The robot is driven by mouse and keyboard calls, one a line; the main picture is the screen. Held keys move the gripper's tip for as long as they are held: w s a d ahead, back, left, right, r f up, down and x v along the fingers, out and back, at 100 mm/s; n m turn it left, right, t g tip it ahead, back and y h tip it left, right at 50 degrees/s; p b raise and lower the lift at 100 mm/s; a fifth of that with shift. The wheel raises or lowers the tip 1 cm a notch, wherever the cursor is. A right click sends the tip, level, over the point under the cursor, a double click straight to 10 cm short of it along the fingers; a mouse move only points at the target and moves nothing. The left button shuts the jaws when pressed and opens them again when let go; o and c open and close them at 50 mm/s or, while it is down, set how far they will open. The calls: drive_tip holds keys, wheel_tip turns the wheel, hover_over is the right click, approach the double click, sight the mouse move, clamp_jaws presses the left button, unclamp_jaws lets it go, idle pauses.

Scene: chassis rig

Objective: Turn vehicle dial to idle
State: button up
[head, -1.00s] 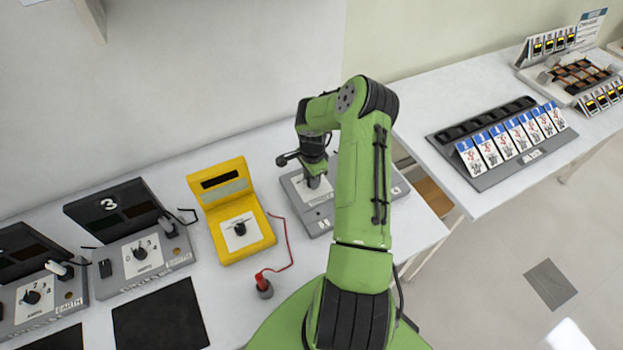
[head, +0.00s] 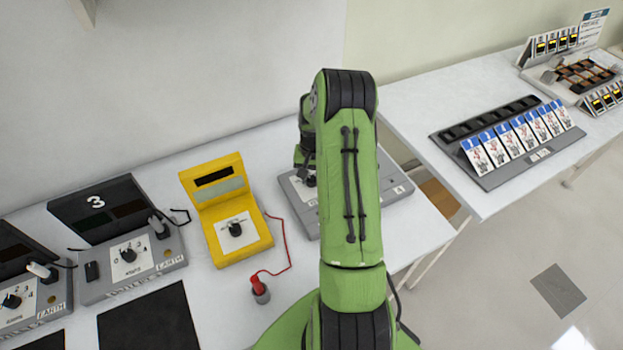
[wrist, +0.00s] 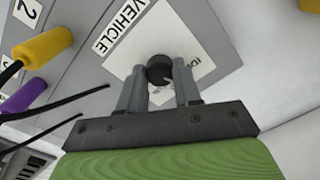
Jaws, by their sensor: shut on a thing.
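The vehicle dial (wrist: 159,69) is a round black knob on a white plate (wrist: 205,45), in the wrist view. A "VEHICLE" label (wrist: 122,27) is beside the plate, and part of an "IDLE" marking shows right of the knob. My gripper (wrist: 159,78) is shut on the knob, one grey finger at each side. The knob's pointer direction is hard to make out. In the head view the grey panel (head: 312,222) that carries the dial is largely behind my green arm, and my gripper (head: 308,182) is partly hidden there.
A yellow plug (wrist: 42,46) and a purple plug (wrist: 22,97) are left of my gripper in the wrist view. A yellow tester (head: 238,246) with a red lead (head: 259,288) and grey dial boxes (head: 135,260) stand left. A card rack (head: 510,145) is on the right table.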

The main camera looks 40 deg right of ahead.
sight(313, 179)
drive_tip(key=shift+n+b, duration=0.7)
drive_tip(key=shift+n, duration=1.5)
drive_tip(key=o, duration=1)
drive_tip(key=shift+o, duration=0.2)
wheel_tip(313, 179, up, 16)
drive_tip(key=p, duration=0.1)
drive_tip(key=shift+d+f, duration=0.15)
drive_tip(key=shift+d, duration=0.05)
drive_tip(key=shift+s, duration=0.1)
